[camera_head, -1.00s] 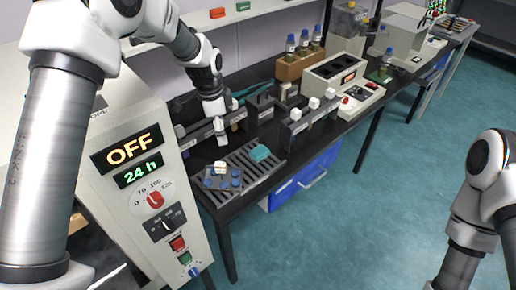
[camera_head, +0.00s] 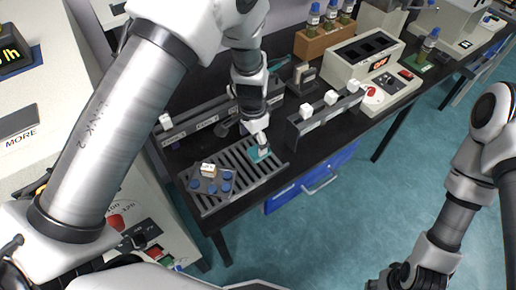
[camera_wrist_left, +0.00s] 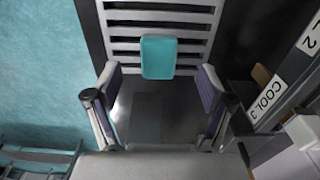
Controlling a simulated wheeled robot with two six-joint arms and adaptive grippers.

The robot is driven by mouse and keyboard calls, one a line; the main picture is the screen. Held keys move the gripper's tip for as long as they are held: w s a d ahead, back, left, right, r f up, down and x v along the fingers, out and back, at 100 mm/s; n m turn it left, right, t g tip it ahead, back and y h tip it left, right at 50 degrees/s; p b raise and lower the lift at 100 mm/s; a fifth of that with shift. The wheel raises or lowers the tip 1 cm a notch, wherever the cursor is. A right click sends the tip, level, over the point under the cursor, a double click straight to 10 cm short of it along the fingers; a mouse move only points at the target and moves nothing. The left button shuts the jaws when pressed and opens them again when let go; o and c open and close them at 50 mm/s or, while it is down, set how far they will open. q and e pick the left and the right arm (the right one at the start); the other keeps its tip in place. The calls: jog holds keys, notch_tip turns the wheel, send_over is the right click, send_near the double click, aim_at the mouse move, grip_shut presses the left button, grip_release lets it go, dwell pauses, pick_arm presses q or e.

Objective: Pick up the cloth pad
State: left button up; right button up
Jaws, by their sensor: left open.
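The cloth pad (camera_head: 254,154) is a small teal rectangle lying on the slatted grey rack at the table's near edge. In the left wrist view the pad (camera_wrist_left: 158,57) lies flat on the slats, just ahead of the space between my fingers. My left gripper (camera_head: 262,148) is above the pad, pointing down, and covers part of it in the head view. In the left wrist view the left gripper (camera_wrist_left: 158,84) is open and empty, its fingers wide apart on either side. Of my right arm only links show at the right; its gripper is out of frame.
On the rack (camera_head: 243,181), left of the pad, sits a grey holder (camera_head: 197,185) with blue round pieces and a pale block. Labelled rails (camera_head: 205,120) stand behind, and a rail with white blocks (camera_head: 325,115) stands to the right. A panelled instrument (camera_head: 362,65) stands farther back.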

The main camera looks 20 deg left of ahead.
aim_at(255, 152)
pick_arm(q)
jog(key=f, duration=0.2)
jog(key=f+p, duration=0.1)
jog(key=f, duration=0.2)
jog(key=shift+w+d+f+p, duration=0.2)
jog(key=shift+w+f+p, duration=0.1)
jog(key=shift+f, duration=0.05)
jog(key=shift+s+r, duration=0.1)
jog(key=shift+s, duration=0.1)
jog(key=c, duration=1)
jog(key=shift+c, duration=0.2)
